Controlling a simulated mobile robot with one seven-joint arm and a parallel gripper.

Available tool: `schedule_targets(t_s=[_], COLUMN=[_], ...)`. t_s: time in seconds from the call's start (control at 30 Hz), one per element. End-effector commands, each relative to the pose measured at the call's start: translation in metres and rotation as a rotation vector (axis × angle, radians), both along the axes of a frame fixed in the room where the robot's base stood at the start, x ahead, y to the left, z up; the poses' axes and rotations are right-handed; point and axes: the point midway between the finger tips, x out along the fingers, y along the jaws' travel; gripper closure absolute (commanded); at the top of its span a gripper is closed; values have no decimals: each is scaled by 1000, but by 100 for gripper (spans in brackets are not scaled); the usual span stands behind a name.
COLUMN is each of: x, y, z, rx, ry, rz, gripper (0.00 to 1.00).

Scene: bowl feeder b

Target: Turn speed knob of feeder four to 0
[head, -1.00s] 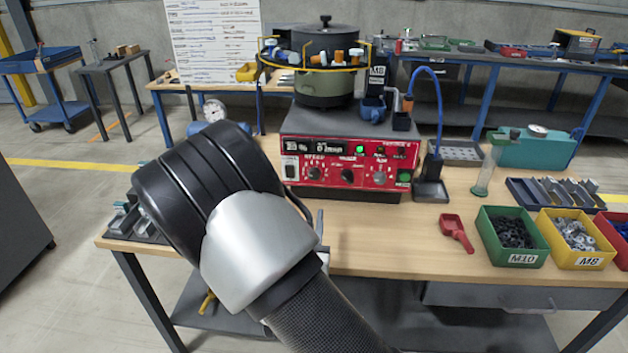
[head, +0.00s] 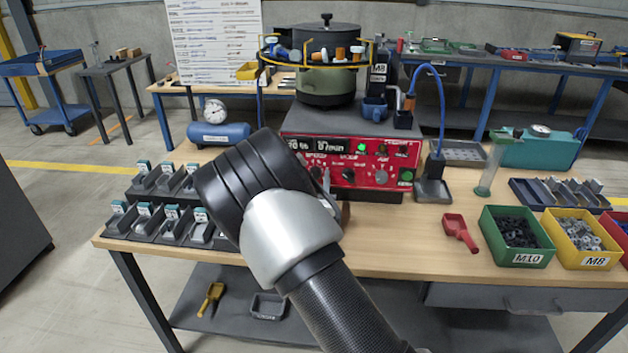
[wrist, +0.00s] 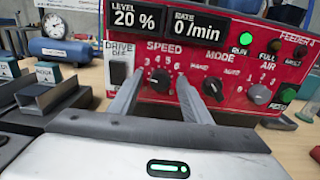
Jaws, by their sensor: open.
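The red front panel of feeder four (head: 385,178) faces me on the wooden bench, and its FEEDER 4 label shows in the wrist view. The black speed knob (wrist: 160,80) is below the SPEED label, with scale numbers around it. Its pointer position is too small to tell. My gripper (wrist: 159,86) is open, with one finger to the left and one to the right of the knob. I cannot tell whether either finger touches it. In the head view my arm hides most of the gripper and part of the panel's left side.
The drive switch (wrist: 118,72) is close to the left finger; its label reads DRIVE OFF. The mode knob (wrist: 213,88) is close to the right finger. The air knob (wrist: 260,94) is farther right. The displays read level 20 % and rate 0/min. A red scoop (head: 459,232) lies on the bench.

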Motion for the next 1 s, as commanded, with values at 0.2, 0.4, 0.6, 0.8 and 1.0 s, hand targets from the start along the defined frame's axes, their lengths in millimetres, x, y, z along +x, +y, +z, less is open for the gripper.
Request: schedule_targets(t_s=[0.2,0.4,0.6,0.8,1.0], x=[0,0,0,0,0], y=[0,0,0,0,0], z=[0,0,0,2,3], rx=[0,0,-4,-50,-170], ry=[0,0,0,3,8], rz=[0,-1,-1,-1,-1], gripper=[56,88,97,97,97])
